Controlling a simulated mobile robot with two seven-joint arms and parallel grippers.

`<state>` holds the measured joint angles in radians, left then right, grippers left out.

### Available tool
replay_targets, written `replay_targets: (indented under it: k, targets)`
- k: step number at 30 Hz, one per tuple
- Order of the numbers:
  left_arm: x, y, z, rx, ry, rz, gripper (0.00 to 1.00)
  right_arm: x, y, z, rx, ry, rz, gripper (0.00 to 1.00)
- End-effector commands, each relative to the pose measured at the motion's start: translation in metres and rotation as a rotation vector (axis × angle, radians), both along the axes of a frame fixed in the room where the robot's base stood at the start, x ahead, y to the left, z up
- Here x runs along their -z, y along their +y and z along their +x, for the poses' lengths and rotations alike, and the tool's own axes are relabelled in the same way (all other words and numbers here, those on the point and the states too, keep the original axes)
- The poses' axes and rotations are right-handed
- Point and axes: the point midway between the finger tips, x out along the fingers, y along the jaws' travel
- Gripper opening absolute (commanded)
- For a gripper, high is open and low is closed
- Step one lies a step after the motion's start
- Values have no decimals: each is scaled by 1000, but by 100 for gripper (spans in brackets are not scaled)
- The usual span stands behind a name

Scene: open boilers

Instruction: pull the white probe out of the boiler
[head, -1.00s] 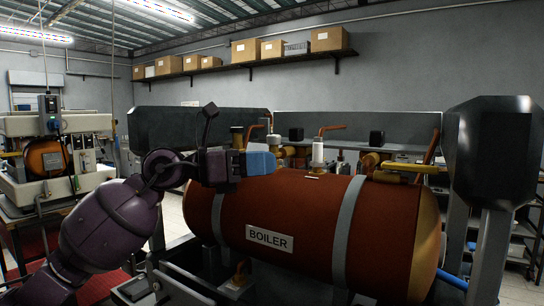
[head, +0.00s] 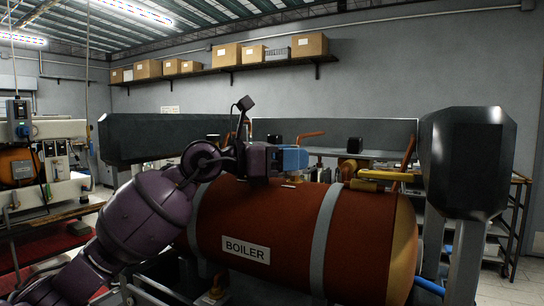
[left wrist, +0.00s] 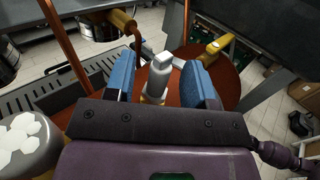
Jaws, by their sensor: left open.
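The red-brown boiler (head: 275,212) lies horizontally in the middle of the head view, with grey bands and a BOILER label. The white probe (left wrist: 158,78) stands on top of it, with a paler squared head and a yellowish base. My left gripper (head: 292,158) is over the boiler top; its blue fingers hide the probe in the head view. In the left wrist view the open blue fingers (left wrist: 158,66) stand on either side of the probe, with a small gap showing at each side. My right gripper is not in view.
A yellow handle (head: 385,175) sits on the boiler top to the right of the probe. Copper pipes (left wrist: 63,45) rise near the left finger. A dark boxy post (head: 467,160) stands at right. Shelved boxes (head: 227,55) are far behind.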

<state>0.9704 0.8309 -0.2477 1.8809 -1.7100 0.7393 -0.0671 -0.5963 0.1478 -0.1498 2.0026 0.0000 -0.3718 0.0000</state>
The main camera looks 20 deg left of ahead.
Motion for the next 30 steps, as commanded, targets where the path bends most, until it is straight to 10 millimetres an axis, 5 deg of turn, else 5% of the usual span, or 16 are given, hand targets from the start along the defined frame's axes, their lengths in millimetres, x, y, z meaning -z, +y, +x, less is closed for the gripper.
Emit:
replay_targets:
  k: [13, 23, 24, 28, 30]
  targets:
    - [0, -8, 5, -1, 0, 0, 50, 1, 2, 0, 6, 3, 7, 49]
    - [0, -7, 5, -1, 0, 0, 1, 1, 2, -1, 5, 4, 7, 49]
    - [0, -7, 5, -1, 0, 0, 18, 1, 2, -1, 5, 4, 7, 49]
    - [0, -7, 5, -1, 0, 0, 0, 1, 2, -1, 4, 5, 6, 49]
    - [0, -7, 5, -1, 0, 0, 0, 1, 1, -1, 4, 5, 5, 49]
